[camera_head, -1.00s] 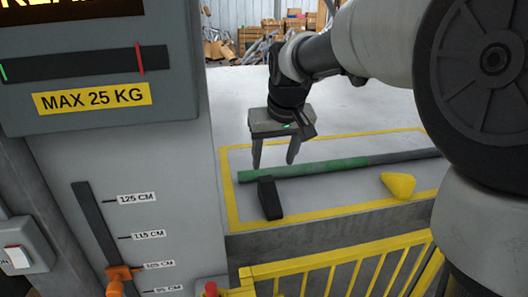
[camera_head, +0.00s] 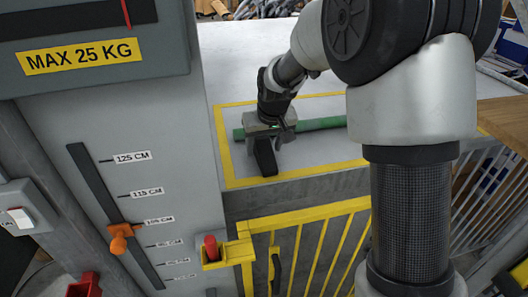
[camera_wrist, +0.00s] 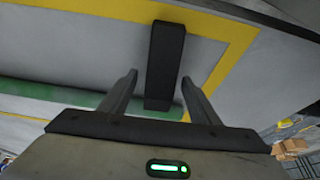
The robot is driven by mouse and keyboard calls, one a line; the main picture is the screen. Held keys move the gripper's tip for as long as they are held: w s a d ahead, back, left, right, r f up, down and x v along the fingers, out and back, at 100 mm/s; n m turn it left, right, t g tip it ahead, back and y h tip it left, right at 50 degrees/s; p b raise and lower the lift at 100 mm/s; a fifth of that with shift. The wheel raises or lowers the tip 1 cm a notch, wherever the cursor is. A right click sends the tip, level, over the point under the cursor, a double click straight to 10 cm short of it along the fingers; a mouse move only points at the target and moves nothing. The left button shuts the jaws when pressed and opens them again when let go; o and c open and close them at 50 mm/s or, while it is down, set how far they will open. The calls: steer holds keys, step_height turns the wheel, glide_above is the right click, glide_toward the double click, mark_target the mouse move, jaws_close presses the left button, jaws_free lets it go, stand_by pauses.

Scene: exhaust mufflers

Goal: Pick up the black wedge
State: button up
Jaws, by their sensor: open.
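The black wedge (camera_head: 265,157) lies on the grey platform inside the yellow border, in front of the green pipe. In the wrist view the wedge (camera_wrist: 165,62) reaches from the top edge area down to between my fingers. My gripper (camera_head: 266,146) is low over the wedge's far end. In the wrist view my gripper (camera_wrist: 157,88) has its two fingers apart, one on each side of the wedge, with a visible gap on both sides. The fingertips are hard to make out in the head view.
The green pipe (camera_head: 320,124) lies just behind the wedge; it also crosses the wrist view (camera_wrist: 60,96). A yellow gate (camera_head: 300,245) stands below the platform's front edge. A grey panel column with a height scale (camera_head: 150,200) stands close on the left.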

steer(key=shift+w+f, duration=0.1)
steer(key=shift+f, duration=0.25)
steer(key=shift+c, duration=0.4)
steer(key=c, duration=1.2)
steer(key=shift+r, duration=0.1)
